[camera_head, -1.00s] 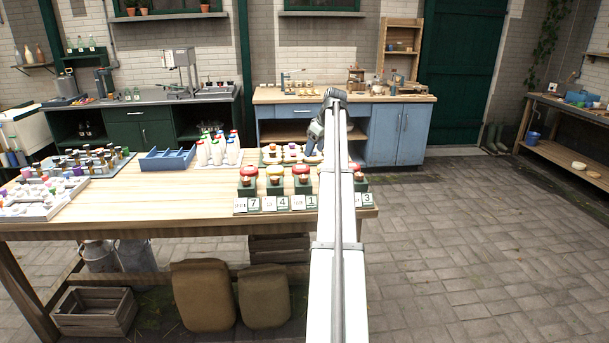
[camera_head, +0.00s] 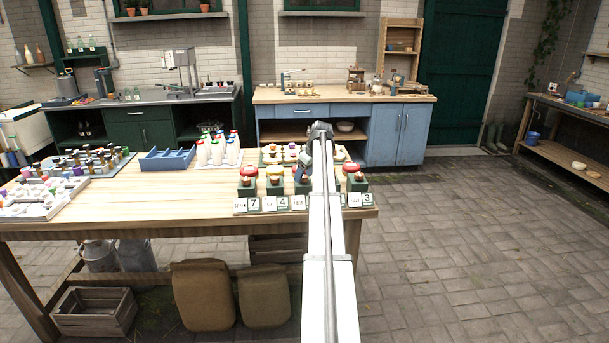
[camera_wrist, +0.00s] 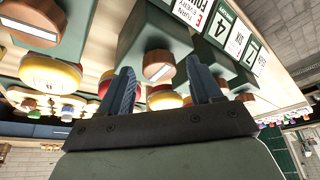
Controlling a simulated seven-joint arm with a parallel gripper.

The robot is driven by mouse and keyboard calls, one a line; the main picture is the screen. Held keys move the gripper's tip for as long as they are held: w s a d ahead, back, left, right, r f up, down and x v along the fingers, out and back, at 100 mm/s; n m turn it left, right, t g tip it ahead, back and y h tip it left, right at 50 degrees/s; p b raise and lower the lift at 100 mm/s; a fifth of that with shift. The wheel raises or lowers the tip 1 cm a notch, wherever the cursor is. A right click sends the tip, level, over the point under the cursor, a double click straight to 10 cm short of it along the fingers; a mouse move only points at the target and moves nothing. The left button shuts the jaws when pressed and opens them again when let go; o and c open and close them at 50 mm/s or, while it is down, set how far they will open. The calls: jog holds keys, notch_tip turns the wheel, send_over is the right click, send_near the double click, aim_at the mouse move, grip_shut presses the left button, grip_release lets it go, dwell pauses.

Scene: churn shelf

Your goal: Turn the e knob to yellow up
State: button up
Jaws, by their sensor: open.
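A row of dark green blocks with knobs stands at the front of the wooden table; one block (camera_head: 247,190) is at the left. Number and word cards stand before them. In the wrist view a card with a red E (camera_wrist: 190,14) is at the top. Just below it, a brown knob (camera_wrist: 158,66) with a pale bar sits on a green block (camera_wrist: 150,38). My gripper (camera_wrist: 165,82) is open, its blue fingers spread on either side of this knob in the picture. I cannot tell whether they touch it. In the head view my arm hides part of the row.
Another knob with a red and yellow disc (camera_wrist: 50,75) is close at left in the wrist view. White bottles (camera_head: 218,152), a blue divided tray (camera_head: 167,159) and trays of small bottles (camera_head: 85,163) stand left on the table. The table's middle left is bare.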

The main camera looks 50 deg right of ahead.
jog(key=shift+f, duration=0.1)
jog(key=c, duration=1)
